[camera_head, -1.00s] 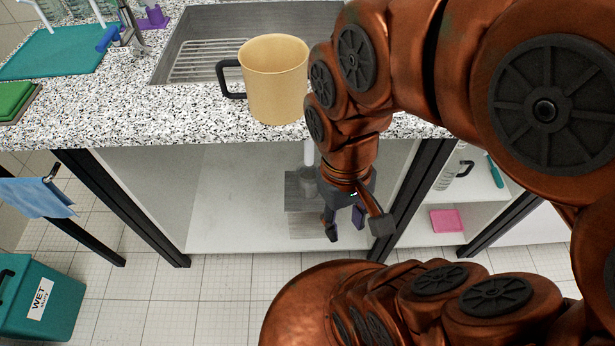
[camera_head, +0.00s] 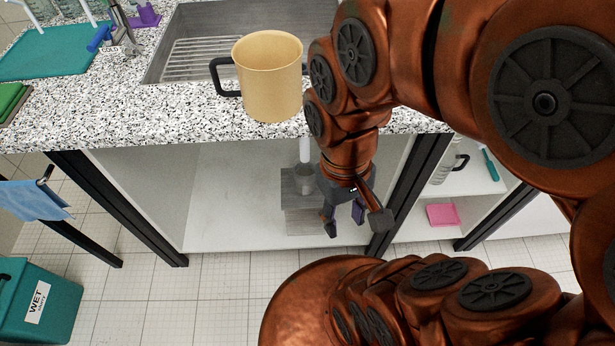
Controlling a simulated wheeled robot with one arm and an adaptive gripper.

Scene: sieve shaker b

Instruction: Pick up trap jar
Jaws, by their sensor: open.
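A small grey cup-like jar (camera_head: 303,179), likely the trap jar, is below a white vertical pipe (camera_head: 305,150) in the open space under the sink. My arm covers part of the area to its right, and I cannot tell whether the jar is attached to the pipe. My gripper (camera_head: 343,222) points down in front of the cabinet, to the right of the jar and lower in the picture. Its fingers are apart with nothing between them.
A tan mug (camera_head: 268,85) with a black handle stands at the speckled counter's (camera_head: 160,118) front edge, by the sink (camera_head: 195,40). Dark cabinet posts (camera_head: 125,210) flank the opening. A pink item (camera_head: 442,214) lies on the right shelf. A teal bin (camera_head: 40,305) stands at lower left.

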